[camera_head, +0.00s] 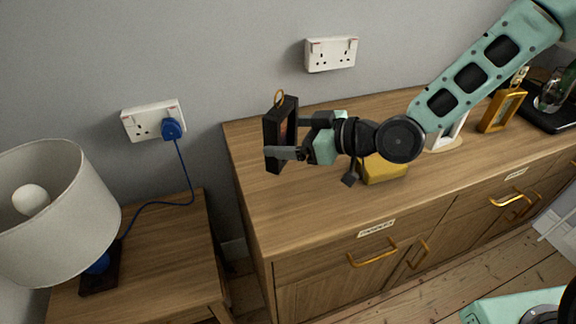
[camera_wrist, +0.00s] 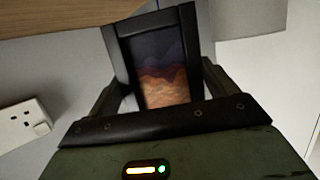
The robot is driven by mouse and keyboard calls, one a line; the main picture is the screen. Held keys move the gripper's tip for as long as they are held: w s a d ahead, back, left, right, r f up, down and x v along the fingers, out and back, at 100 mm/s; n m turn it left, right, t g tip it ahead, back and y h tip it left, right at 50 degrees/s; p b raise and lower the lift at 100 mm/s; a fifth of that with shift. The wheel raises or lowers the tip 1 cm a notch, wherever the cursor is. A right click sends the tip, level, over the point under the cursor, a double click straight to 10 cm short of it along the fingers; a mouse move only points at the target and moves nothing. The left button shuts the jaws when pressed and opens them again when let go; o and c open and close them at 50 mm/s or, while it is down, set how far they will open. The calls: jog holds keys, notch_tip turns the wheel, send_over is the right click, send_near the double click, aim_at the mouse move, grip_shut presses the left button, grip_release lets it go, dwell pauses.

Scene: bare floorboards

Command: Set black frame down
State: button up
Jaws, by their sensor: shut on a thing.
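The black frame (camera_head: 279,136) is held upright by my gripper (camera_head: 290,139) above the left end of the wooden sideboard (camera_head: 310,215). A small gold ring sits at its top. In the wrist view the black frame (camera_wrist: 162,60) shows a picture with a dark upper part and orange-brown lower part. My gripper (camera_wrist: 160,90) is shut on it, with the frame between the two fingers. From the head view I cannot tell how far the frame's lower edge is above the sideboard top.
A yellow block (camera_head: 385,170) lies on the sideboard beneath my wrist. A gold frame (camera_head: 502,110) and a black tray (camera_head: 550,112) stand farther right. A lamp (camera_head: 55,210) stands on the lower side table (camera_head: 165,250) at left. The sideboard's front left top is clear.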

jog(key=shift+f, duration=2.8)
jog(key=shift+f+b, duration=0.15)
jog(key=shift+b, duration=0.2)
jog(key=o, duration=0.9)
jog(key=shift+o, duration=0.2)
jog(key=shift+r, duration=0.25)
jog(key=p+v, duration=0.8)
jog(key=v, duration=0.4)
